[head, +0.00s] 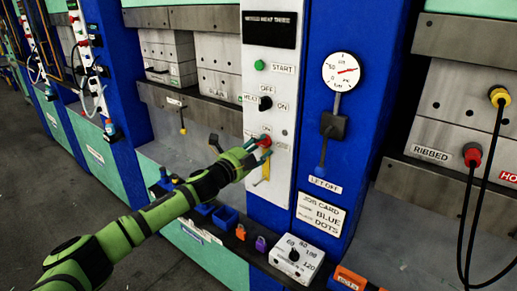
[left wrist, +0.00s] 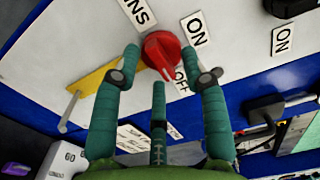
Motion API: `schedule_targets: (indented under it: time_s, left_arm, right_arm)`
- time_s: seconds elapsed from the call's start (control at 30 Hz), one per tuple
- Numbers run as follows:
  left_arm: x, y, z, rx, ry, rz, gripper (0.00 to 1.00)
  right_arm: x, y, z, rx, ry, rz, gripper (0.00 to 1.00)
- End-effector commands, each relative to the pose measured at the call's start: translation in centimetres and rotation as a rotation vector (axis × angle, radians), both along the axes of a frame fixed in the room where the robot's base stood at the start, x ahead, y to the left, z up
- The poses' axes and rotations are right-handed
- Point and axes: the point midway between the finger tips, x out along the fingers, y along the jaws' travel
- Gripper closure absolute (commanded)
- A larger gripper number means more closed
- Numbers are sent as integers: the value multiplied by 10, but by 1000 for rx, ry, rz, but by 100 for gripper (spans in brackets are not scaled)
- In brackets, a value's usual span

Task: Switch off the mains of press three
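The tall white panel (head: 282,62) has a black sign ending in THREE. Its red mains knob (head: 264,141) sits below the heat switch (head: 265,103). In the left wrist view the red knob (left wrist: 161,54) lies between my fingertips, with an ON label (left wrist: 195,28) above right and an OFF label (left wrist: 184,79) below right, partly hidden. My right gripper is not in view.
A yellow piece (head: 265,170) hangs on the panel just below the knob. A green START button (head: 260,65) is higher up. A gauge (head: 341,71) and a lever (head: 323,150) are on the blue post to the right. A timer box (head: 297,258) and padlocks (head: 261,243) stand on the ledge below.

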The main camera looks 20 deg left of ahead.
Motion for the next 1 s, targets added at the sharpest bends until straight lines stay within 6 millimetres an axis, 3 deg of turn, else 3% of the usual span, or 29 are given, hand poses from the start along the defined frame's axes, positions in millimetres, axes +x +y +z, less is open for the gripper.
schedule_targets:
  time_s: [0.33, 0.77, 1.0]
  left_arm:
    - [-12, 6, -2, -1, 3, 1, 56]
    - [-89, 32, -1, 2, 2, -1, 56]
    - [-110, 40, -1, -1, 1, 1, 56]
  right_arm:
    - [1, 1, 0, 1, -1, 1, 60]
    - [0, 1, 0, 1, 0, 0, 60]
    - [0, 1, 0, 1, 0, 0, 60]
